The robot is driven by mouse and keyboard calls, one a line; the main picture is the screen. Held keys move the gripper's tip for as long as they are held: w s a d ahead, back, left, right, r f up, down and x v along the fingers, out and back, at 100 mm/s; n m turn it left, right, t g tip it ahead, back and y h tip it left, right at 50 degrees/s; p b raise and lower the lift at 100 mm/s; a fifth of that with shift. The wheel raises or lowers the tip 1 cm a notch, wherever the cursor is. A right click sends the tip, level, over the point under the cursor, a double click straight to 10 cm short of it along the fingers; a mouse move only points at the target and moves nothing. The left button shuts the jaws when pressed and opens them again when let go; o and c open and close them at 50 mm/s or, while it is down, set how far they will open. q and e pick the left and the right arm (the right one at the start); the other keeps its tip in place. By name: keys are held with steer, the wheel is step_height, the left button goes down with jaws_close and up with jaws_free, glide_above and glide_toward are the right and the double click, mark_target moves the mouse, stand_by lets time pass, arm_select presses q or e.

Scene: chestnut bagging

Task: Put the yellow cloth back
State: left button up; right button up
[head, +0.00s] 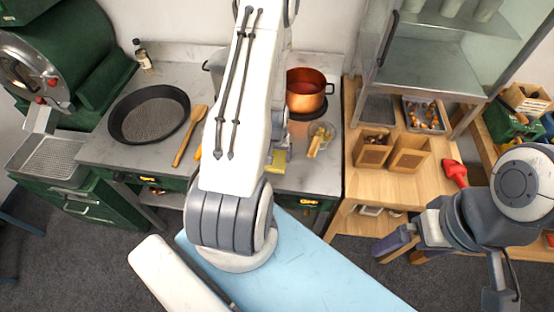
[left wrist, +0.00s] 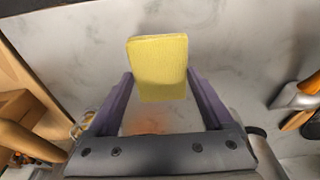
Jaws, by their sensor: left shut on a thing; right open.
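The yellow cloth (left wrist: 158,62) is a small block-like piece held between the purple fingers of my left gripper (left wrist: 159,76) in the left wrist view. Pale counter surface shows beyond it. In the head view, part of the yellow cloth (head: 278,161) shows beside my left arm, over the grey counter (head: 310,178) near its front edge. My left gripper is mostly hidden behind that arm there. My right gripper (head: 386,250) is open and empty at the right, in front of the wooden table (head: 395,187).
Wooden boxes (head: 408,153) and a red scoop (head: 456,172) are on the wooden table.

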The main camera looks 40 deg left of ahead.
mark_target(276, 160)
arm_select(q)
steer(key=shift+f+p, duration=0.3)
steer(key=shift+f, duration=1.2)
steer(key=o, duration=1.1)
steer(key=r, duration=0.2)
steer(key=r+b, duration=0.1)
steer(key=r, duration=0.2)
steer(key=s+r+b, duration=0.1)
steer(key=r, duration=0.1)
steer(key=shift+d+r, duration=0.2)
steer(key=shift+d, duration=0.1)
steer(key=r, duration=0.1)
steer(key=r+p, duration=0.1)
steer(key=r, duration=0.2)
steer(key=shift+s+d+r, duration=0.2)
steer(key=shift+s+r, duration=0.05)
steer(key=shift+s, duration=0.05)
steer(key=shift+f, duration=0.1)
